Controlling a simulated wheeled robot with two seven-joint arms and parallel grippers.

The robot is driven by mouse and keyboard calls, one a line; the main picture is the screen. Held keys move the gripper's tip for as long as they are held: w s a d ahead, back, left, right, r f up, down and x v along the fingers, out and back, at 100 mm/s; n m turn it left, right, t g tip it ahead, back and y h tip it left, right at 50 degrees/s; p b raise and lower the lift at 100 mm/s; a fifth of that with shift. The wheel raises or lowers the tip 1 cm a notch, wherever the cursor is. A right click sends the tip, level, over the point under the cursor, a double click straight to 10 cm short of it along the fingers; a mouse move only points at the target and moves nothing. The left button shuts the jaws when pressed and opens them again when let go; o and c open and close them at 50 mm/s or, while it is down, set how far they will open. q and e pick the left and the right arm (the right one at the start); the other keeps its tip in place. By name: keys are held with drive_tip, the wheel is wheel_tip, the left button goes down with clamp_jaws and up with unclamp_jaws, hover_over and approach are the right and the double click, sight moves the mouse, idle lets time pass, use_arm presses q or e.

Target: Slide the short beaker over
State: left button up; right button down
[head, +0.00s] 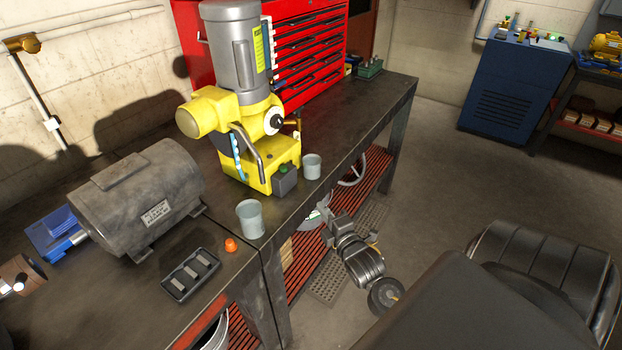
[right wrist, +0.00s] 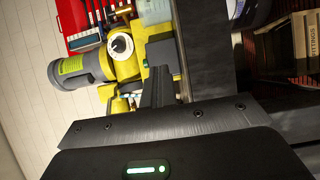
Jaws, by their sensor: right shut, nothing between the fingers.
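The short beaker (head: 312,166), pale and translucent, stands upright on the dark workbench (head: 345,125) close to its front edge, just right of the yellow machine's base. Part of it shows at the top of the right wrist view (right wrist: 153,10), cut off by the frame. A taller-looking beaker (head: 250,219) stands nearer, left of it. My right gripper (head: 326,212) is in front of the bench edge, below the short beaker in the head view and apart from it. Its fingers (right wrist: 160,80) are shut and empty. My left gripper is not in view.
The yellow machine (head: 268,172) with its dark switch box (head: 287,181) stands immediately left of the short beaker. A grey motor (head: 140,195), black tray (head: 190,273) and orange cap (head: 231,245) lie further left. The bench top right of the short beaker is clear.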

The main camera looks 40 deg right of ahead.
drive_tip(key=p, duration=0.3)
approach(315, 172)
drive_tip(key=w+a, duration=0.1)
drive_tip(key=w, duration=0.1)
drive_tip(key=w+a, duration=0.1)
drive_tip(key=w, duration=0.1)
drive_tip(key=w+a, duration=0.2)
drive_tip(key=shift+a, duration=0.1)
drive_tip(key=shift+w+d+p, duration=0.3)
drive_tip(key=shift+w+d, duration=0.3)
drive_tip(key=shift+d, duration=0.35)
drive_tip(key=shift+w+d+f, duration=0.1)
drive_tip(key=shift+w+d, duration=0.25)
drive_tip(key=shift+d, duration=0.35)
drive_tip(key=w+d, duration=0.1)
drive_tip(key=w+d+b, duration=0.1)
drive_tip(key=d, duration=0.1)
drive_tip(key=shift+w+f, duration=0.1)
drive_tip(key=shift+d, duration=0.15)
